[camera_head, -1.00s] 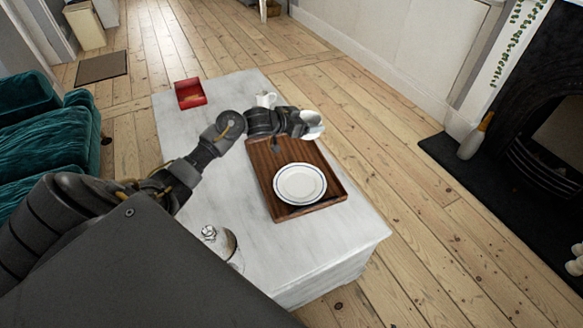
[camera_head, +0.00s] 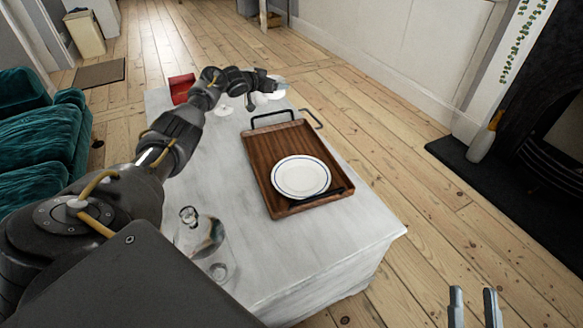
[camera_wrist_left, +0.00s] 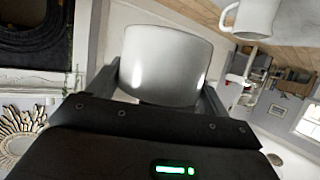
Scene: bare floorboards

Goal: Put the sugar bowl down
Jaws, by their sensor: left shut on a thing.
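The white sugar bowl (camera_head: 277,92) is at the far end of the marble-topped table (camera_head: 330,245), beyond the tray. My left gripper (camera_head: 268,84) is shut on it. In the left wrist view the bowl (camera_wrist_left: 165,62) sits between the two dark fingers as a smooth white wall. My wrist hides part of the bowl in the head view, and I cannot tell whether it touches the tabletop. My right gripper (camera_head: 474,308) is open and empty at the bottom right, over the floor.
A wooden tray (camera_head: 258,157) with dark handles holds a blue-rimmed plate (camera_head: 300,177) and a dark utensil. A glass decanter (camera_head: 200,235) stands at the near left. A red box (camera_head: 182,88) is at the far left. A white mug (camera_wrist_left: 250,16) shows near the bowl.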

